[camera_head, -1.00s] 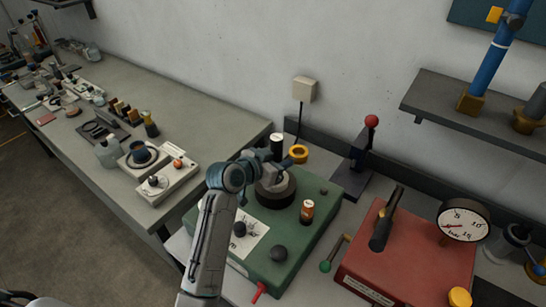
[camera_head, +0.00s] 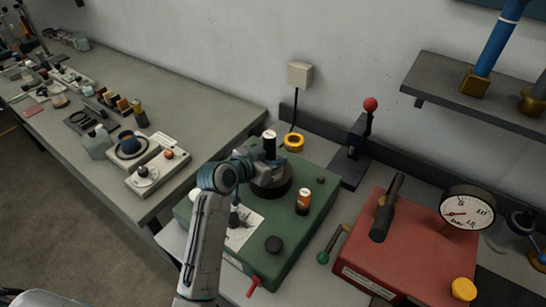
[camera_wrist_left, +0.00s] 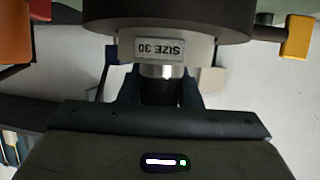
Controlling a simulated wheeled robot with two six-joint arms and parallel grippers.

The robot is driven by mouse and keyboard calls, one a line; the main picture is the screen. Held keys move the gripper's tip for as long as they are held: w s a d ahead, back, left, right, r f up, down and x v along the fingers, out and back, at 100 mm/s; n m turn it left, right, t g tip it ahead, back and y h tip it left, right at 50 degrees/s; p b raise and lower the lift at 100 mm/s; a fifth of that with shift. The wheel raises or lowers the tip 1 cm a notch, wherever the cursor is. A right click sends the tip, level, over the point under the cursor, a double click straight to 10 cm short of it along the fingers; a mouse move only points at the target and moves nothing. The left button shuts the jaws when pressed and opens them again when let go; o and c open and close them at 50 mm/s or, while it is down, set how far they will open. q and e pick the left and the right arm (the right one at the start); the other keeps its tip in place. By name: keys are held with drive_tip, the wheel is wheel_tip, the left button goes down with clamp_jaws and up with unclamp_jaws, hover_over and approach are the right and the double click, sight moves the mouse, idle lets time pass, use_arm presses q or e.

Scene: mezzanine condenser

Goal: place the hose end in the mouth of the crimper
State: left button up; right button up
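The crimper (camera_head: 300,222) is a green block with a dark round head (camera_head: 271,190) on top; that head also shows in the wrist view (camera_wrist_left: 180,22). A grey collar labelled SIZE 30 (camera_wrist_left: 195,50) sits against it. My left gripper (camera_head: 266,168) is over the head, with its fingers (camera_wrist_left: 158,90) around a dark hose end with a shiny metal band (camera_wrist_left: 160,71). My right gripper is not in view.
A red box with a gauge (camera_head: 410,245) is to the right, a crowded grey bench left.

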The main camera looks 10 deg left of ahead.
use_arm(q)
drive_tip(key=o, duration=0.4)
drive_tip(key=shift+w+f, duration=0.1)
drive_tip(key=shift+w, duration=0.1)
drive_tip(key=shift+c, duration=0.2)
drive_tip(key=shift+r, duration=0.2)
drive_tip(key=b+v, duration=0.3)
drive_tip(key=v, duration=0.9)
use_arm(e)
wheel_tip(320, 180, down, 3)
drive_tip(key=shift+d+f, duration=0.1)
use_arm(q)
drive_tip(key=shift+r, duration=0.1)
